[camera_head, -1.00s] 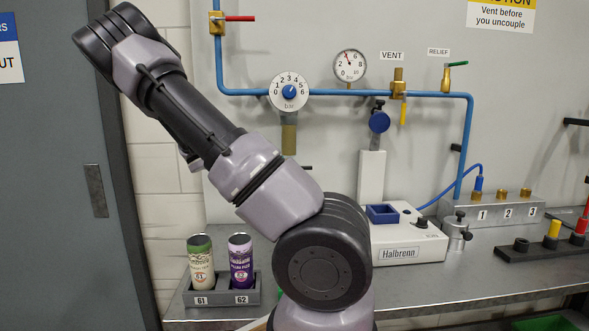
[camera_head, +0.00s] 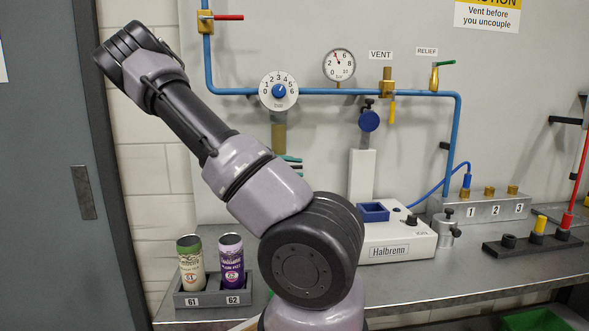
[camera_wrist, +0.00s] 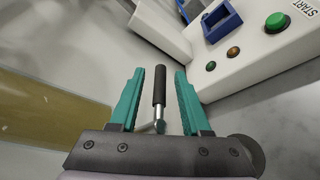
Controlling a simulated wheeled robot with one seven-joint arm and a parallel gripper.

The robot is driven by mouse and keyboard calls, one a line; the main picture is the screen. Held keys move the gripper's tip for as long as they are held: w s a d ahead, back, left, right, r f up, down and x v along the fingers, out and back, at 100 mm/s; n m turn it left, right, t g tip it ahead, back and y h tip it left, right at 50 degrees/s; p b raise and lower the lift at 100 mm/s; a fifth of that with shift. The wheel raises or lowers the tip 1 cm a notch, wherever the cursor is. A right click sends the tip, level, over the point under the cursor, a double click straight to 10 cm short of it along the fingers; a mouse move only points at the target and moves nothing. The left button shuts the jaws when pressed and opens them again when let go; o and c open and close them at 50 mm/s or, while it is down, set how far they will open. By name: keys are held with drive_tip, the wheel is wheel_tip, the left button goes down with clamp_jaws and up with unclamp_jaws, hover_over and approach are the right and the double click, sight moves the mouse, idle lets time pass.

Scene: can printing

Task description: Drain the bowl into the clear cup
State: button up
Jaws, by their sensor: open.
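The bowl (camera_head: 279,138) is an amber cylinder under the blue-knobbed regulator on the wall panel; my arm hides its lower part. A large amber surface at the left of the wrist view (camera_wrist: 40,108) looks like it, close up. My gripper (camera_wrist: 160,85) is open, with teal fingers on either side of a black-handled lever (camera_wrist: 160,86) with a shiny metal stem. I cannot tell whether they touch it. In the head view, the teal fingertips (camera_head: 292,163) show partly behind my arm, just below and right of the bowl. I see no clear cup.
A white Halbrenn machine (camera_head: 398,243) with a blue holder (camera_head: 374,212) stands right of my arm. Cans 61 (camera_head: 191,262) and 62 (camera_head: 231,260) stand in a grey rack (camera_head: 212,296) at left. Blue pipe (camera_head: 330,91) crosses the panel.

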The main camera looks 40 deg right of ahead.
clamp_jaws()
idle(1.3)
